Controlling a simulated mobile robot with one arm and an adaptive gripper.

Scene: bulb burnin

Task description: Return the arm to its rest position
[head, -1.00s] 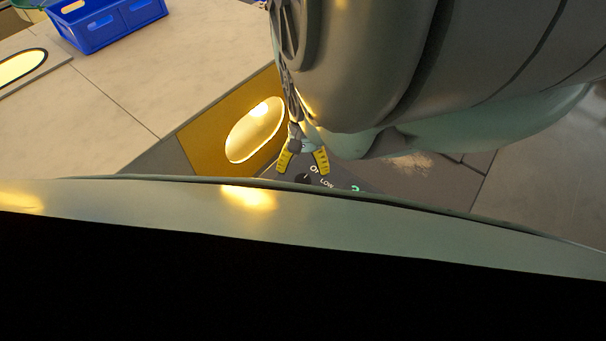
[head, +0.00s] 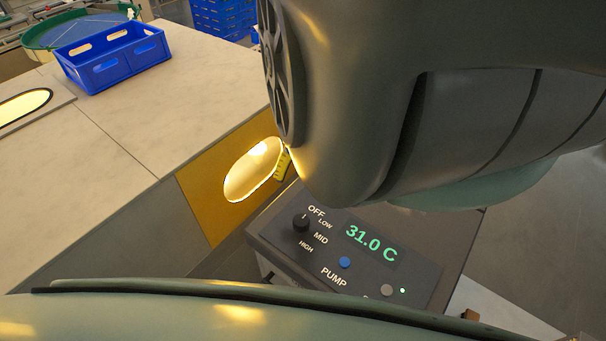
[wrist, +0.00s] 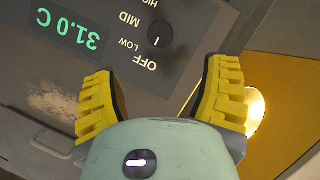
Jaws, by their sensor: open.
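My gripper (wrist: 160,95) shows in the wrist view with its two yellow ridged fingers spread apart and nothing between them. In the head view my arm covers most of the gripper, and only a bit of a yellow finger (head: 283,165) shows beside the glowing oval opening. The fingers face a dark control box (head: 340,250) with a black knob (head: 301,223), which also shows in the wrist view (wrist: 154,35). The knob appears to stand apart from the fingers. The box's display (head: 371,243) reads 31.0 C in green.
A lit oval opening (head: 254,170) sits in a yellow panel (head: 207,205) left of the box. A blue crate (head: 112,58) stands on the pale bench (head: 190,75). Another lit oval (head: 22,105) is at the left edge. Blue stacked crates (head: 222,15) stand behind.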

